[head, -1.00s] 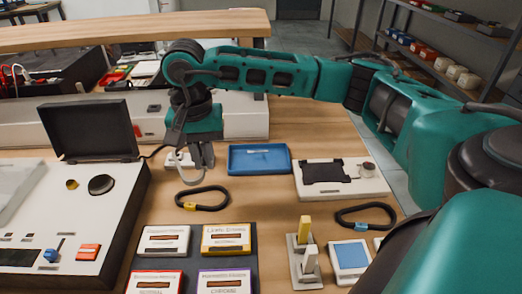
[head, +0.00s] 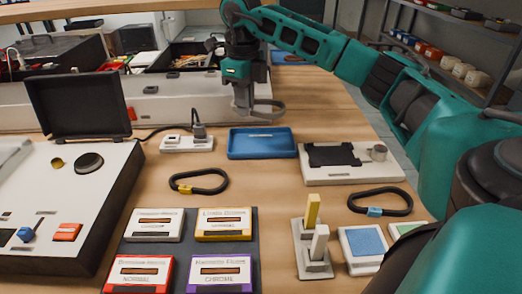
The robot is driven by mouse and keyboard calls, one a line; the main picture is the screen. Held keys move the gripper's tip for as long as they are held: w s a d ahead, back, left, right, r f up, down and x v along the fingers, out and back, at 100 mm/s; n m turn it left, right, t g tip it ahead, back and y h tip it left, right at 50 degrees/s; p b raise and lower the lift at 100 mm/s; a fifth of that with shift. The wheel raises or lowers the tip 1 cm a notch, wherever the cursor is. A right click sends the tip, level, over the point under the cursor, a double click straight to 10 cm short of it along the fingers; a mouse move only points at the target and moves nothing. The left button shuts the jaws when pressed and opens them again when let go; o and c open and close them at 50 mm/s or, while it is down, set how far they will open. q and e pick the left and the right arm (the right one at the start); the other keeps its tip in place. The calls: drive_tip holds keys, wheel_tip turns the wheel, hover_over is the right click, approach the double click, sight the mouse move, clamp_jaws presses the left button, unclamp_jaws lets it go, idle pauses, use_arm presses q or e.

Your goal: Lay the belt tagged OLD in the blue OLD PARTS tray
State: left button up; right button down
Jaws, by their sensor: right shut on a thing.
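My right gripper (head: 243,106) is shut on a grey loop-shaped belt (head: 270,116), which sticks out to the right of the fingers. No tag can be read on it. They are in the air, above and behind the blue tray (head: 262,152) in this view. The tray looks empty and lies flat on the bench. A black belt with a yellow tag (head: 199,189) lies in front of the tray to the left. Another black belt with a blue tag (head: 380,210) lies at the right. My left gripper is not in view.
A white power strip (head: 178,145) with a plug stands left of the tray, and a white block with a black plate (head: 352,172) right of it. Cassettes (head: 222,272) lie in front. A long pale console (head: 160,100) stands behind. Bare wood surrounds the tray's front.

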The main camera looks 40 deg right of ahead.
drive_tip(key=shift+d+m, duration=0.3)
drive_tip(key=shift+m, duration=0.1)
drive_tip(key=b, duration=0.1)
hover_over(249, 148)
drive_tip(key=shift+m, duration=0.3)
wheel_tip(249, 148, down, 6)
drive_tip(key=shift+f, duration=0.1)
drive_tip(key=shift+f+b, duration=0.45)
drive_tip(key=shift+f, duration=1.5)
drive_tip(key=shift+f, duration=0.2)
drive_tip(key=c, duration=1.2)
unclamp_jaws()
drive_tip(key=shift+o, duration=0.2)
drive_tip(key=shift+r, duration=0.1)
